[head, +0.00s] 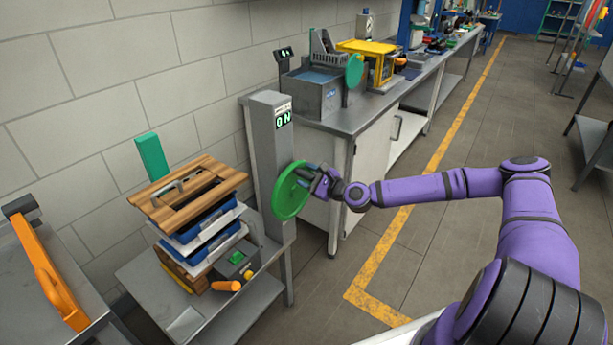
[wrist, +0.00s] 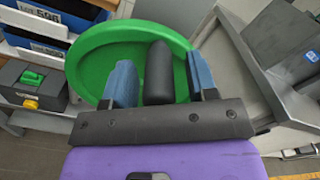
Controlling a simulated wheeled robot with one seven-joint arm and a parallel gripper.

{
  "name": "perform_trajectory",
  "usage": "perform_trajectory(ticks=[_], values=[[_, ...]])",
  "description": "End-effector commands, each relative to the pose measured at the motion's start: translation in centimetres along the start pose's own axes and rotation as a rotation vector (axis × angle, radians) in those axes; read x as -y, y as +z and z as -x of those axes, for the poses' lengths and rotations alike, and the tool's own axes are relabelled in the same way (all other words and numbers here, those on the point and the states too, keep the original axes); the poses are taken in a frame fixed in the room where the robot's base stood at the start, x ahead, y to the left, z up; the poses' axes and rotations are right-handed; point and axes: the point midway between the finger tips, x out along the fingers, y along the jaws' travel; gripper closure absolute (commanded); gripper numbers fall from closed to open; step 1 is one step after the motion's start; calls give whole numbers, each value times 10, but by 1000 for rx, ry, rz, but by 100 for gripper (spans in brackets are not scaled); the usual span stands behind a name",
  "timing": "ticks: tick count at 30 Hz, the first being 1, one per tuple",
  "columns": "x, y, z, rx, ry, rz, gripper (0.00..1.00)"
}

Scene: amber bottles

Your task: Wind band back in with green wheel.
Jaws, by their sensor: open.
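The green wheel (head: 289,192) is mounted on the side of a grey post (head: 266,150) with a small lit display (head: 283,119). In the wrist view the green wheel (wrist: 95,52) fills the upper middle, and its dark handle knob (wrist: 158,72) points toward my gripper. My gripper (head: 315,177) is at the wheel's right side. In the wrist view my gripper (wrist: 160,85) is open, with one blue finger on each side of the knob and small gaps showing. I cannot make out the band for certain in either view.
A stack of wooden and blue trays (head: 200,222) stands on a low grey table left of the post. A grey workbench (head: 350,118) with machines is behind it to the right. An orange-handled item (head: 48,275) lies at the far left. The floor (head: 470,130) at right is clear.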

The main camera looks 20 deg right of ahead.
Motion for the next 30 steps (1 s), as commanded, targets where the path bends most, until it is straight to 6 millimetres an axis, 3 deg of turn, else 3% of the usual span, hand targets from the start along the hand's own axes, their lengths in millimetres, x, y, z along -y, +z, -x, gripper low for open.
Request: perform_trajectory(ticks=[18, 30], values=[[0, -1, 90, -2, -2, -1, 47], [0, 0, 104, 0, 0, 0, 47]])
